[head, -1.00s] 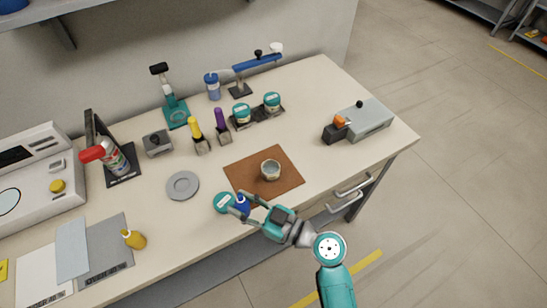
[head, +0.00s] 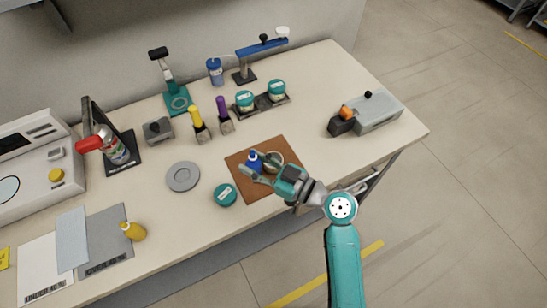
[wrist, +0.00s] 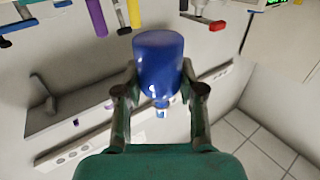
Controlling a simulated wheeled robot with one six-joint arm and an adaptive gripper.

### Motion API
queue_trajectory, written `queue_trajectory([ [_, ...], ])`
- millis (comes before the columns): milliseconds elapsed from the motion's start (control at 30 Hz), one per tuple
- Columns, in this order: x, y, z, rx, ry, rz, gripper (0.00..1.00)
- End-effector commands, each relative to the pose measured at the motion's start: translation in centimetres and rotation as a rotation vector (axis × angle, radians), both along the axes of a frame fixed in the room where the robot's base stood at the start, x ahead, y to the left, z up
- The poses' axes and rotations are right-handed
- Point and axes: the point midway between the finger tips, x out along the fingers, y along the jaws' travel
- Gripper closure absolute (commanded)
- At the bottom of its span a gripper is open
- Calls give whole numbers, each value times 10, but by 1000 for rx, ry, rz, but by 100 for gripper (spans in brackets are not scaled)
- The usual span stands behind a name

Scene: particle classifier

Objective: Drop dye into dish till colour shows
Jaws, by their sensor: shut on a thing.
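My gripper (head: 262,170) is shut on a small blue dropper bottle (head: 254,160), which fills the space between the fingers in the wrist view (wrist: 158,62). A small round dish (head: 276,155) sits on a brown mat (head: 246,190). The bottle is at the dish's left side in the head view, and my gripper covers part of the dish. The dish's contents are hidden, and I cannot tell whether the tip is over it.
A teal-lidded jar (head: 224,195) stands just left of the mat's front corner. A grey disc (head: 183,176) lies further left. Yellow (head: 197,121) and purple (head: 223,113) tools stand behind the mat. A grey box device (head: 376,115) is at the right. Bare table lies between them.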

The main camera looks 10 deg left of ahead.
Motion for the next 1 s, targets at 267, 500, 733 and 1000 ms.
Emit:
queue_trajectory([
  [267,5,-3,11,54,88,0,96],
  [500,10,-6,9,118,195,0,96],
  [733,15,-10,0,177,292,-1,96],
  [1000,22,-14,0,248,406,-1,96],
])
